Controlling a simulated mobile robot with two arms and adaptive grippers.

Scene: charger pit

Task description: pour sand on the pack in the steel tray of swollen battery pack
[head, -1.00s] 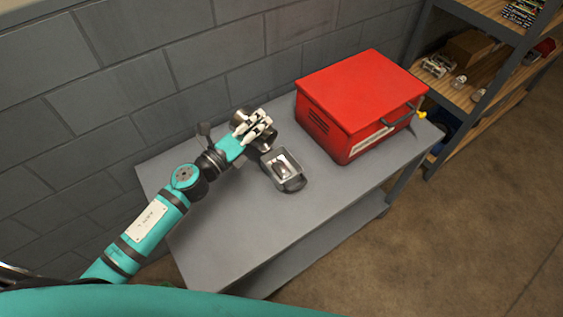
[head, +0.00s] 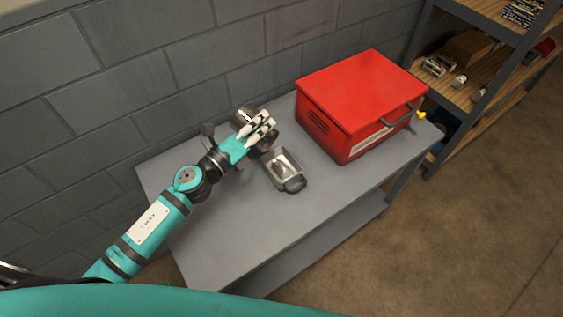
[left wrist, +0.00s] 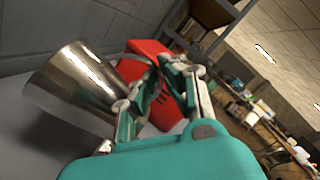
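The steel tray (head: 299,184) sits on the grey bench. A small pack (head: 281,164) lies in it, with a darker patch over its middle that is too small to make out. My left gripper (head: 266,124) is above the bench, just behind and left of the tray. It is shut on the handle of a shiny steel jug (left wrist: 70,90), which looks tilted in the left wrist view. The jug (head: 243,115) is partly hidden by the fingers in the head view. Its contents are not visible. My right gripper is not in view.
A red metal box (head: 365,90) with a front handle stands right of the tray on the bench (head: 225,235). A block wall (head: 150,75) runs close behind. A shelf unit (head: 470,85) with small items stands at the right. The bench's front left is clear.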

